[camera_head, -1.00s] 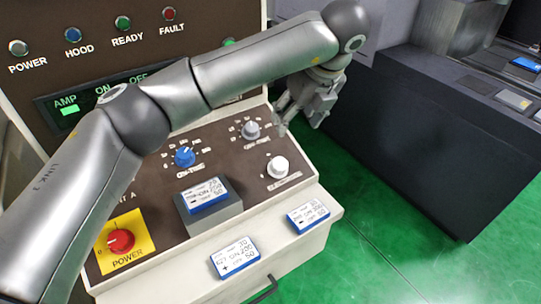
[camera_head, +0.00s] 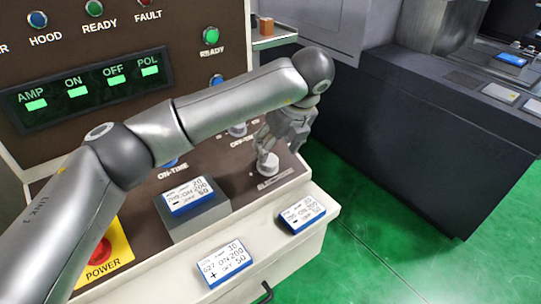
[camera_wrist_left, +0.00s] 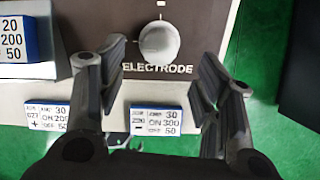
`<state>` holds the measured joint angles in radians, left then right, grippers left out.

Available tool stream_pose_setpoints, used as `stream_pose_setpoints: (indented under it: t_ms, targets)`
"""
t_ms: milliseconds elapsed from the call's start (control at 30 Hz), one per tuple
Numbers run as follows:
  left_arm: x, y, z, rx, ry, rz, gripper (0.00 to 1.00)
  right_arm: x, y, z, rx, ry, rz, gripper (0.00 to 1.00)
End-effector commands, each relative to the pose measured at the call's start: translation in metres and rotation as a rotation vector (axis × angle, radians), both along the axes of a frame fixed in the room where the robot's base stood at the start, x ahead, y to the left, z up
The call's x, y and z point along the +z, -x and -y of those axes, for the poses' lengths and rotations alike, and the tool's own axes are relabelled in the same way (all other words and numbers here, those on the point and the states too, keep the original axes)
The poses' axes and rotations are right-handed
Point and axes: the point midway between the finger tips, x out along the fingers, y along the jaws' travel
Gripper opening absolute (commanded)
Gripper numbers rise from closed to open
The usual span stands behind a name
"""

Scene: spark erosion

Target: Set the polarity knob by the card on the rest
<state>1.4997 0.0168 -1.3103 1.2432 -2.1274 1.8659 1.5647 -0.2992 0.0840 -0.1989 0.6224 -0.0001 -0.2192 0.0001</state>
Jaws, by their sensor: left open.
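The polarity knob, a pale round knob marked ELECTRODE, is at the right end of the sloping panel (camera_head: 268,164); it also shows in the left wrist view (camera_wrist_left: 159,42). My left gripper (camera_head: 271,149) is at this knob, open, its fingers on either side with gaps in the wrist view (camera_wrist_left: 160,62). The knob's pointer direction is hard to tell. A blue-edged white card (camera_head: 188,196) lies on the grey rest (camera_head: 200,222); it shows a minus sign and 20, 200, 50. My right gripper is not in view.
Two more cards lie on the pale front ledge: one with a plus (camera_head: 224,263), one with a minus (camera_head: 302,213). The display (camera_head: 85,90) has green lights under AMP, ON, OFF and POL. A red power knob (camera_head: 97,250) is at left. Green floor is open at right.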

Motion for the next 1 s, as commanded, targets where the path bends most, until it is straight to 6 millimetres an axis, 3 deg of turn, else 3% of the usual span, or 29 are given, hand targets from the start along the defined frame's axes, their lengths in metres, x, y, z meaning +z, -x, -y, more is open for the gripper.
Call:
stream_pose_setpoints:
  t_ms: [333, 733, 1000]
  targets:
    - [-0.049, -0.017, -0.013, 0.002, 0.001, -0.002, 0.60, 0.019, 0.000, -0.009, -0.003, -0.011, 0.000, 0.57]
    - [-0.059, -0.020, -0.014, 0.001, 0.000, 0.001, 0.60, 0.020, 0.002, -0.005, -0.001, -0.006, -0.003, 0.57]
    - [-0.058, -0.020, -0.014, 0.002, 0.000, 0.001, 0.27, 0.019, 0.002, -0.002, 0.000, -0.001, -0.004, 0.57]
